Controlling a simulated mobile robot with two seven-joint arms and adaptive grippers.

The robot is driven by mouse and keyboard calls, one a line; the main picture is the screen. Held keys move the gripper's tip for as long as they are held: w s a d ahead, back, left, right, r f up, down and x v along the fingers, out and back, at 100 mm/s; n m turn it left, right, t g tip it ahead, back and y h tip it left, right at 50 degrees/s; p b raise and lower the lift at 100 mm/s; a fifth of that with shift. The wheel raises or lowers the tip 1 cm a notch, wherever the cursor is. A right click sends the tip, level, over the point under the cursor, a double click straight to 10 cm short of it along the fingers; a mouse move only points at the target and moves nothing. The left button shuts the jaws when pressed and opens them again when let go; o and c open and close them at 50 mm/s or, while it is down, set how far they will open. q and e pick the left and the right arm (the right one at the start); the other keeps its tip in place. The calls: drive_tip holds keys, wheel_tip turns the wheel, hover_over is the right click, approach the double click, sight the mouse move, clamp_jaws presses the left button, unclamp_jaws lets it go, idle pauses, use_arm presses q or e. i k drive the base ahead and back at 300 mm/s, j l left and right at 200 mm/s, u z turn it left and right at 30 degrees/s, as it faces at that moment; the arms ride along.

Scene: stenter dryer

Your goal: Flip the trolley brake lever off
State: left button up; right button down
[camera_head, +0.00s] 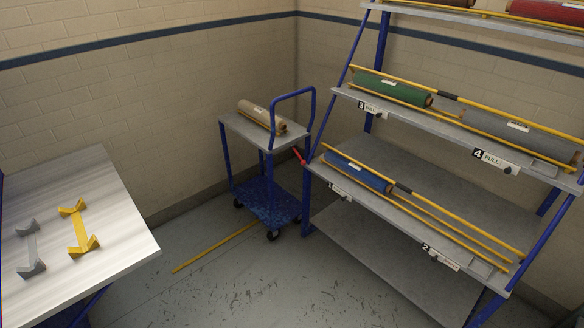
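The trolley (242,128) stands in the back corner of the room. It has a grey top, blue legs, a blue push handle (291,92) on its right side and a speckled blue lower shelf (268,202). The red lever (299,157) sticks out at the trolley's right side, close to the rack's blue post. It is small here, and I cannot tell whether it stands on or off. A tan roll (258,114) lies on the trolley top. Neither of my grippers is in view.
The blue rack (400,213) stands close to the trolley's right, with green, blue and grey rolls behind yellow bars. A table (120,225) at left holds yellow and grey cradles. A yellow strip (213,248) marks the floor before the trolley. The floor between table and rack is clear.

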sight(303, 162)
drive_tip(key=i+l+u, duration=0.25)
drive_tip(key=i, duration=0.35)
drive_tip(key=i+l+u, duration=0.25)
drive_tip(key=i, duration=0.35)
drive_tip(key=i+l+u, duration=0.25)
drive_tip(key=i+l, duration=0.3)
